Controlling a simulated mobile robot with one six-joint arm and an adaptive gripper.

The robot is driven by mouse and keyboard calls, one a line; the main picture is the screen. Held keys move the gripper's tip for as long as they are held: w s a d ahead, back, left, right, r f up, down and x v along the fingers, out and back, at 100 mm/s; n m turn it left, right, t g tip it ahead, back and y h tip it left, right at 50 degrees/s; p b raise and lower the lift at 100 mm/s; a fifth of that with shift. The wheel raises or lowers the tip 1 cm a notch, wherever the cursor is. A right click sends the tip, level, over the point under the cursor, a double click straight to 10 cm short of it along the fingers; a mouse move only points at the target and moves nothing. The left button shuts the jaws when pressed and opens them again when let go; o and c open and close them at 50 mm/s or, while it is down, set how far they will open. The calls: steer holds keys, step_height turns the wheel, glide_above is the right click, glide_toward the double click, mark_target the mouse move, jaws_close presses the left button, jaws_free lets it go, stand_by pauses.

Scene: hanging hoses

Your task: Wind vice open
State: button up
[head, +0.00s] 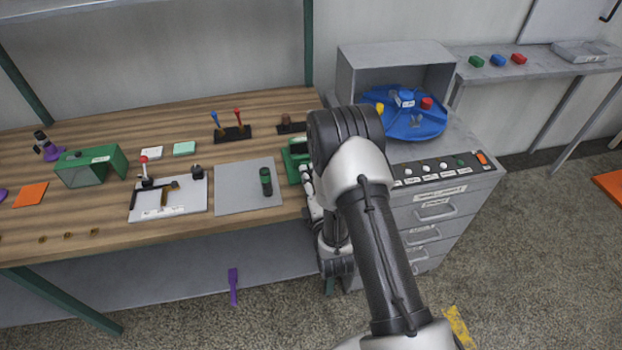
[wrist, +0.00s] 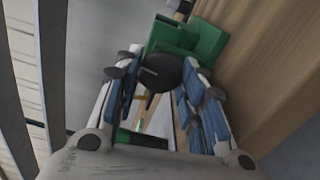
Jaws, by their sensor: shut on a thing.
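The green vice (head: 295,158) sits at the right front edge of the wooden bench, partly hidden behind my arm in the head view. In the wrist view the green vice body (wrist: 190,38) is beyond my fingertips. My gripper (wrist: 160,76) is shut on the dark round vice handle (wrist: 160,70), with one blue-padded finger on each side of it. In the head view my gripper is mostly hidden by my arm. The opening between the vice jaws cannot be made out.
A grey mat (head: 235,200) with a dark green cylinder (head: 266,181) lies left of the vice. A white board (head: 168,212) with tools is further left. A grey drawer cabinet (head: 465,195) stands close on the right, with a blue turntable (head: 425,128) on top.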

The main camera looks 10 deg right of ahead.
steer(key=shift+r, duration=0.1)
steer(key=o, duration=1)
steer(key=shift+o, duration=0.2)
steer(key=s, duration=0.7)
steer(key=shift+s, duration=0.2)
